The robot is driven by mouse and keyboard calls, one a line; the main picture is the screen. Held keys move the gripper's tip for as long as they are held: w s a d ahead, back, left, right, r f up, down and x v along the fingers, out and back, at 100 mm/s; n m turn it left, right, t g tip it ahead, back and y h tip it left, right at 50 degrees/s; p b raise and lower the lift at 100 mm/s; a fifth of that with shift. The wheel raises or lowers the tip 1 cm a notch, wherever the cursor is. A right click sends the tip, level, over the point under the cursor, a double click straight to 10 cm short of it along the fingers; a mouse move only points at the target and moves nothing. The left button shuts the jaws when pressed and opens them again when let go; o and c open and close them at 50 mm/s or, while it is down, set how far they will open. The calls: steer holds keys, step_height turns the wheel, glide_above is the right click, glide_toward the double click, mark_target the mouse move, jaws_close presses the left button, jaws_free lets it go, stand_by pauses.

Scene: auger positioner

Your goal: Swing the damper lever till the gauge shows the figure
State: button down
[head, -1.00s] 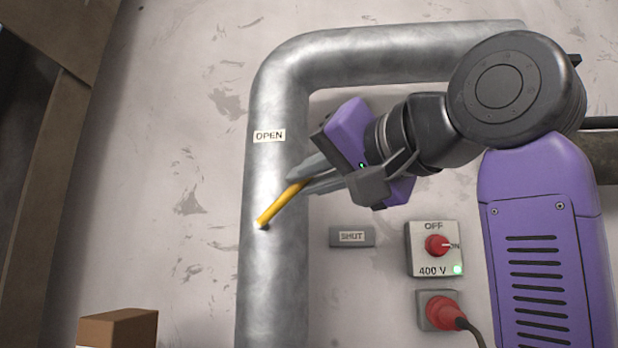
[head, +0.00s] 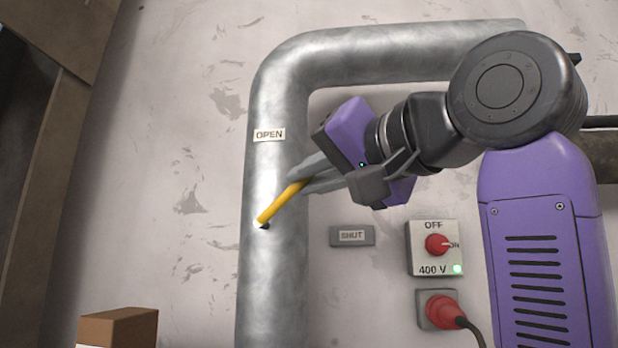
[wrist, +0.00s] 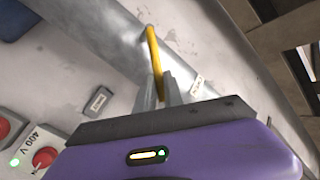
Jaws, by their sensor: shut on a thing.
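The yellow damper lever (head: 279,206) is pivoted on the grey metal duct (head: 270,270) and slants up to the right from its pivot. It lies between the OPEN label (head: 269,135) above and the SHUT label (head: 352,236) to the lower right. My gripper (head: 303,182) is shut on the lever's upper end. In the wrist view the lever (wrist: 153,52) runs out from between the fingers (wrist: 160,92) to the duct. The fingers hide the lever's tip. No gauge shows in either view.
A switch box (head: 433,249) marked 400 V, with a red knob and a lit green lamp, is on the wall at right. Below it a red plug (head: 440,310) trails a cable. A brown box (head: 118,327) is at lower left. The wall left of the duct is clear.

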steer(key=shift+d, duration=0.1)
steer(key=c, duration=1.5)
jaws_free()
steer(key=shift+o, duration=0.2)
steer(key=b+v, duration=0.3)
steer(key=v, duration=0.5)
steer(key=shift+f, duration=0.15)
steer(key=shift+w, duration=0.1)
